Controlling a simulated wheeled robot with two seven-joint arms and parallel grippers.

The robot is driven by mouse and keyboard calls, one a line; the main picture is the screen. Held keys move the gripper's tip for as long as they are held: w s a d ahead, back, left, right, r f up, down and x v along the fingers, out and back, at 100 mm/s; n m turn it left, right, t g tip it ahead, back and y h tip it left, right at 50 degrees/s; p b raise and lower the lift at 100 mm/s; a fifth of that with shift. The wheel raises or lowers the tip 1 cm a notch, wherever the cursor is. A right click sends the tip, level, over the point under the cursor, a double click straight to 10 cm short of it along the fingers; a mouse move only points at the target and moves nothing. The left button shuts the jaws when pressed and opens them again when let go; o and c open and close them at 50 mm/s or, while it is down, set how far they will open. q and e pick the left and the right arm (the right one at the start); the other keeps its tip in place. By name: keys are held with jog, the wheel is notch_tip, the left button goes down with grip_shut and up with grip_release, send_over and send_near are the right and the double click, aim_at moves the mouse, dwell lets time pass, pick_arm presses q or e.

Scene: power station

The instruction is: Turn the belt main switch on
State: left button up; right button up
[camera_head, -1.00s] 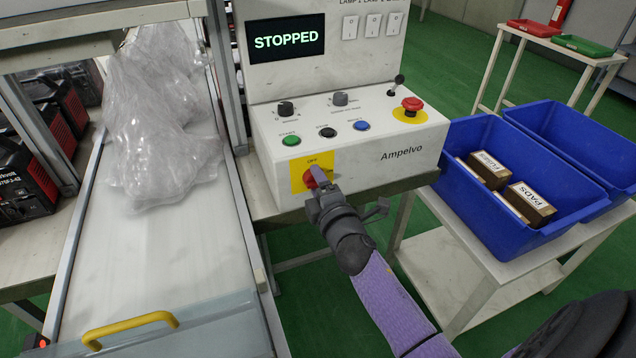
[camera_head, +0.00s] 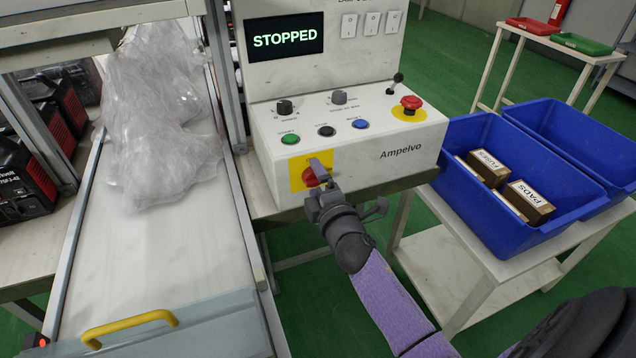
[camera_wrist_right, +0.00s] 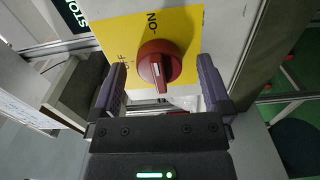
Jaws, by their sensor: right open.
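The belt main switch (camera_head: 309,178) is a red rotary knob on a yellow plate on the front of the white Ampelvo control box. In the right wrist view the knob (camera_wrist_right: 158,60) shows whole, with labels ending in "FF" and reading "ON" beside it. The white mark on its grip points toward the bottom of that view. My right gripper (camera_head: 318,178) is at the knob. Its two fingers stand open on either side of it, with visible gaps. In the head view a finger hides part of the knob. The display (camera_head: 287,40) reads STOPPED. My left gripper is out of view.
Above the switch are green, black and blue buttons, two dark selector knobs and a red emergency stop (camera_head: 411,103). A conveyor (camera_head: 165,260) with clear plastic bags lies left. Blue bins (camera_head: 470,200) with boxes stand right on a white table.

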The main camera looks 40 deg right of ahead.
jog(key=p+v, duration=0.2)
jog(key=v, duration=0.8)
